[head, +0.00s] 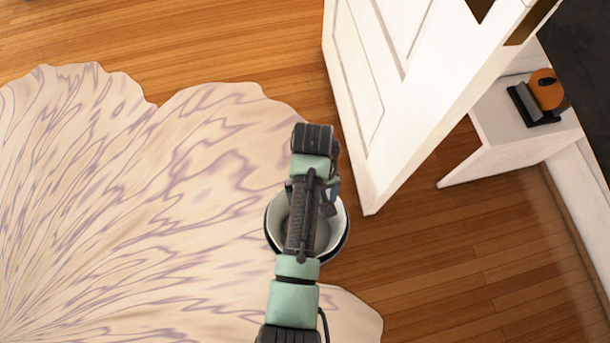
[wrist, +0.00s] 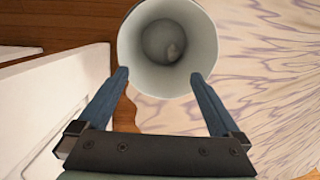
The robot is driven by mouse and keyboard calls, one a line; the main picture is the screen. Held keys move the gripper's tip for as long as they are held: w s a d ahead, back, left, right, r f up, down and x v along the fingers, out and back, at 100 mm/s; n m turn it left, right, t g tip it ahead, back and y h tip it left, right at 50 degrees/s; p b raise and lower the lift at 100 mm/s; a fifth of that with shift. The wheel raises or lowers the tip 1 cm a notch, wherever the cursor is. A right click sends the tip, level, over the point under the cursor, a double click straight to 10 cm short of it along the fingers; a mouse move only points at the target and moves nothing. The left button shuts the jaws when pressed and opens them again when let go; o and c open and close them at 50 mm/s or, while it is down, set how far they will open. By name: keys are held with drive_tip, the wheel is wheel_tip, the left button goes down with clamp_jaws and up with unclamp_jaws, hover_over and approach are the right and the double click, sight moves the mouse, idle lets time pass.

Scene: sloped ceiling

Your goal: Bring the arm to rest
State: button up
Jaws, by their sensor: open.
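My arm reaches up the middle of the head view, over a pale round bin (head: 338,228) with a dark outer edge. The arm hides part of the bin. In the wrist view my gripper (wrist: 160,76) is open, with its two blue fingers apart and nothing held between them. The fingertips overlap the near rim of the bin (wrist: 130,45) in the picture; I cannot tell the height between them. A rounded grey shape with a small pale spot shows deep inside the bin. The fingers are mostly hidden by the arm in the head view.
A cream and purple wavy-edged rug (head: 110,200) covers the left of the wood floor (head: 470,260). A white panelled door (head: 385,100) stands close to the right of my arm. A white surface (head: 495,125) behind it carries an orange and black object (head: 545,92).

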drive_tip(key=shift+w+r+p, duration=0.2)
drive_tip(key=shift+r+p, duration=0.25)
drive_tip(key=shift+r, duration=1.05)
